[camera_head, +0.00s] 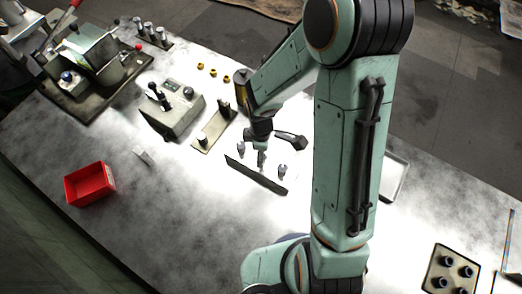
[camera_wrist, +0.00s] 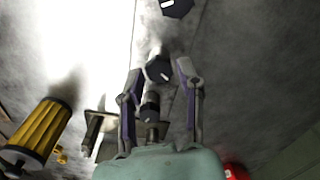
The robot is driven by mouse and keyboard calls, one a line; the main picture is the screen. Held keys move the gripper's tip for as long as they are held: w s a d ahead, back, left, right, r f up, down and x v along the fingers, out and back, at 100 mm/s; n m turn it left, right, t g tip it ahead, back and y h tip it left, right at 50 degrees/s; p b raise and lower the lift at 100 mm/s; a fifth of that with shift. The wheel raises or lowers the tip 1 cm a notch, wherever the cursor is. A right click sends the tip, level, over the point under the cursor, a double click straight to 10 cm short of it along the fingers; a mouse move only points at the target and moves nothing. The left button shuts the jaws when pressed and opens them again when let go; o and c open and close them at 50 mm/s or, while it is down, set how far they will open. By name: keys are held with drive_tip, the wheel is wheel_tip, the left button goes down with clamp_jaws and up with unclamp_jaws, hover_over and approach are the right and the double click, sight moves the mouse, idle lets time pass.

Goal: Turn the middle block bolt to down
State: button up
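Three bolts stand in a row beside a long dark strip (camera_head: 255,174) in the head view: a left bolt (camera_head: 241,148), the middle bolt (camera_head: 261,159) and a right bolt (camera_head: 282,171). In the wrist view the middle bolt (camera_wrist: 157,69) has a dark hex head with a small pale mark near its lower right edge. My gripper (camera_wrist: 161,67) is open, its two fingertips on either side of that head, with gaps showing. Another bolt head (camera_wrist: 176,7) with a white mark is at the top edge; a third bolt (camera_wrist: 150,110) shows between the finger bases.
A yellow-and-black cylinder (camera_wrist: 40,130) stands left in the wrist view. The head view shows a grey control box (camera_head: 172,115), a metal bracket (camera_head: 213,130), a red bin (camera_head: 90,184) and a plate with black cylinders (camera_head: 449,272). The table front is mostly clear.

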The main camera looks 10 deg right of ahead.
clamp_jaws()
drive_tip(key=m, duration=0.4)
drive_tip(key=shift+m, duration=0.4)
drive_tip(key=m, duration=1.4)
drive_tip(key=shift+d, duration=0.1)
idle(0.4)
